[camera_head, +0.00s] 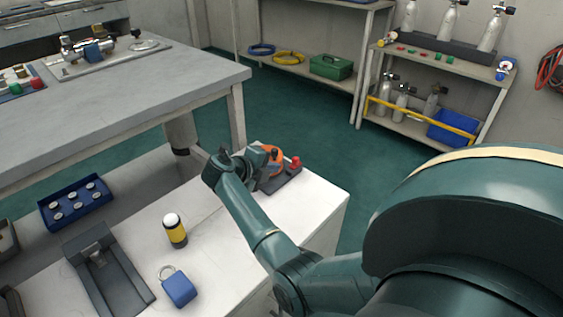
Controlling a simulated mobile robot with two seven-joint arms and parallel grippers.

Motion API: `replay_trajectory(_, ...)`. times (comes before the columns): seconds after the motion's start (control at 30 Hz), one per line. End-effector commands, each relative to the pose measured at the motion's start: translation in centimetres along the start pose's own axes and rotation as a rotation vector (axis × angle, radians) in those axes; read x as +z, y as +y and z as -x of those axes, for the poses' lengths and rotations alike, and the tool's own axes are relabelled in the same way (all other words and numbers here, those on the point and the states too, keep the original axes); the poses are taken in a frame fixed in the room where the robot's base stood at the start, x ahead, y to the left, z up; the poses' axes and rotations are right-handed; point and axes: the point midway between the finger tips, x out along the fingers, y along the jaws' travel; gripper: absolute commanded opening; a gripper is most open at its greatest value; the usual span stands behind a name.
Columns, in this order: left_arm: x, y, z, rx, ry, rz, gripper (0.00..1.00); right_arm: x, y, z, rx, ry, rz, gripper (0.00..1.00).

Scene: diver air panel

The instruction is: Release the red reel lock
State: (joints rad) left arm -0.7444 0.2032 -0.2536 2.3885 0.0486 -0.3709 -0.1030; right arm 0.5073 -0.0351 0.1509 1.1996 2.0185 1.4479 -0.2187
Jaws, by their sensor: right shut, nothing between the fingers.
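The red reel lock (295,162) is a small red knob on a dark base plate (286,181) at the far end of the white bench. An orange reel (277,155) stands on the same plate, left of the knob. My right arm crosses the bench, and its gripper (268,158) is shut and empty at the reel's left side. The gripper partly covers the reel; I cannot tell whether it touches it. The red knob is clear of the gripper, to its right. My left gripper is not in view.
A grey table (150,92) stands behind to the left. Green floor is open beyond the bench.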

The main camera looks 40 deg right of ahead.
Motion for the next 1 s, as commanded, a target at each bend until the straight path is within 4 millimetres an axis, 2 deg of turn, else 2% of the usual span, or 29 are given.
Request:
replay_trajectory(0.03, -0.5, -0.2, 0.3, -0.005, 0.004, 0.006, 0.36, 0.0, -0.1, 1.5, 0.004, -0.001, 0.0, 0.0)
replay_trajectory(0.1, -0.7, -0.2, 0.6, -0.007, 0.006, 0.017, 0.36, 0.0, -0.1, 3.0, 0.004, 0.0, 0.0, 0.0)
replay_trajectory(0.33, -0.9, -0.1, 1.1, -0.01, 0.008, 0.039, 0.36, 0.0, 0.0, 6.5, 0.001, 0.001, 0.001, 0.0)
replay_trajectory(0.53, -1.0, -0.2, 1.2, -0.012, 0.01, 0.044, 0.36, -0.1, 0.0, 7.5, 0.0, 0.003, 0.002, 0.0)
replay_trajectory(1.0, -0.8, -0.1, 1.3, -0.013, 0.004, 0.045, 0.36, 0.0, 0.0, 7.4, -0.001, 0.002, 0.001, 0.0)
